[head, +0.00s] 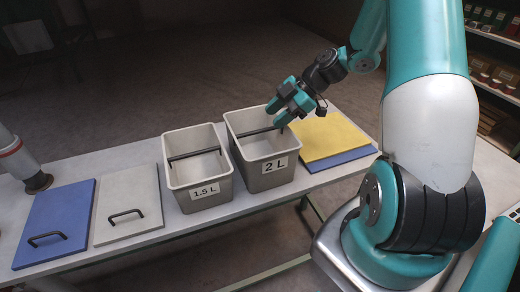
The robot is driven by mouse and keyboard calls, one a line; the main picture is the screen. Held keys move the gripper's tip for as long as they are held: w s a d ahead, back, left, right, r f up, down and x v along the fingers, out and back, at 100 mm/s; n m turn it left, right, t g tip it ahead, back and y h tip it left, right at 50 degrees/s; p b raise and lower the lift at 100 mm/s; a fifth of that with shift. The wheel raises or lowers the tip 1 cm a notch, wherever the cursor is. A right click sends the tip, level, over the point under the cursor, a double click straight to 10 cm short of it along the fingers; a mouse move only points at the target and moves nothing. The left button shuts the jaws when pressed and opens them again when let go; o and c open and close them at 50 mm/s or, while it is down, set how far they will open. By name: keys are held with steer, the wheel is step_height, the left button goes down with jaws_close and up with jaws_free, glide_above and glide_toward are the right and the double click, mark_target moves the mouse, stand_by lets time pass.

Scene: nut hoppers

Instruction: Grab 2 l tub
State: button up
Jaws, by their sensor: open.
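The 2 l tub (265,181) is a grey open-topped box with a "2 L" label on its front and a dark bar across its opening. It stands on the table right of the middle. My gripper (275,114) is open, above the right part of the tub's opening, close to the dark bar. The picture does not show clearly whether the fingers touch the bar or how far above it they are.
A grey lid (127,190) and a blue lid (58,215), both with black handles, lie further left. Yellow (328,136) and blue panels lie stacked at right. Shelves (497,75) stand at far right.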

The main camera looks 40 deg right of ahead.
mark_target(264, 130)
steer(key=shift+f+p+x, duration=0.25)
steer(key=shift+p+x, duration=0.5)
steer(key=shift+x, duration=2.6)
steer(key=shift+s+d, duration=0.15)
steer(key=shift+s, duration=0.05)
jaws_close()
